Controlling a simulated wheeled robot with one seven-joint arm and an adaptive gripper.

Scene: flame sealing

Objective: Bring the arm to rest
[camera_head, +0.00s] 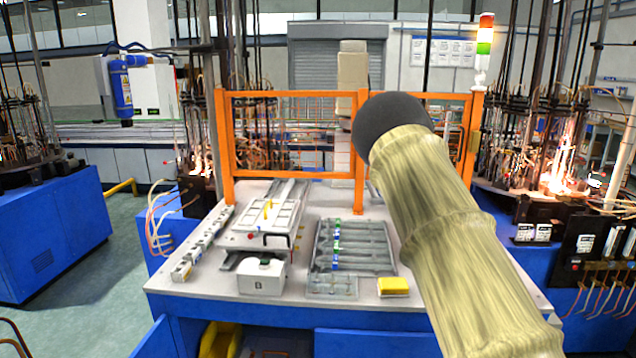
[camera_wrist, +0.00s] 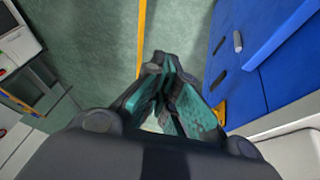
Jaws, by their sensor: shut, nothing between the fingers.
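My arm (camera_head: 440,220), in a tan sleeve with a dark rounded end, rises from the lower right of the head view, in front of the worktable (camera_head: 190,288). My gripper is out of sight in the head view. In the wrist view my gripper (camera_wrist: 160,60) is shut and empty, its teal-padded fingers meeting at the tips. It points down at the green floor (camera_wrist: 85,35), with nothing touching the fingers.
The worktable holds a grey tray (camera_head: 322,262), a white box (camera_head: 262,277) and a yellow block (camera_head: 393,287). An orange fence (camera_head: 225,140) stands at its back. Flame machines (camera_head: 560,185) flank it. In the wrist view a blue cabinet (camera_wrist: 235,85) is on the right.

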